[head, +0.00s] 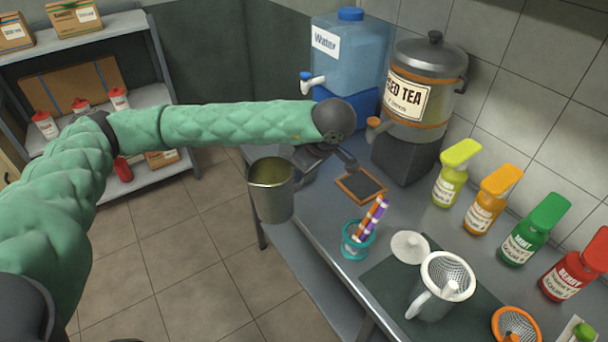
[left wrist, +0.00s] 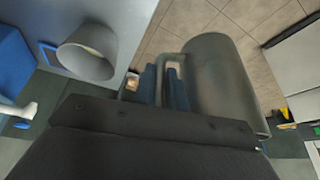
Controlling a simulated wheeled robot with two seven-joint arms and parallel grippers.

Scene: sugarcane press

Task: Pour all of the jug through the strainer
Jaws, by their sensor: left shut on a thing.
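A grey metal jug (head: 273,200) hangs in the air by the counter's left edge, roughly upright, with yellow-green showing inside. My left gripper (head: 312,158) is shut on its handle. In the left wrist view the fingers (left wrist: 165,88) close on the handle and the jug (left wrist: 222,80) stands to their right. A white mesh strainer (head: 450,272) sits in the top of a white handled cup (head: 432,304) on a dark mat, well to the right of the jug. A second strainer with an orange rim (head: 516,324) is at the bottom edge. My right gripper is not in view.
On the counter (head: 318,225), a teal cup (head: 357,240) with striped straws and a white round lid (head: 409,247) lie between jug and strainer. A tea dispenser (head: 420,90), a water tank (head: 348,60) and several squeeze bottles (head: 492,200) line the wall. A framed dark pad (head: 361,185) lies flat.

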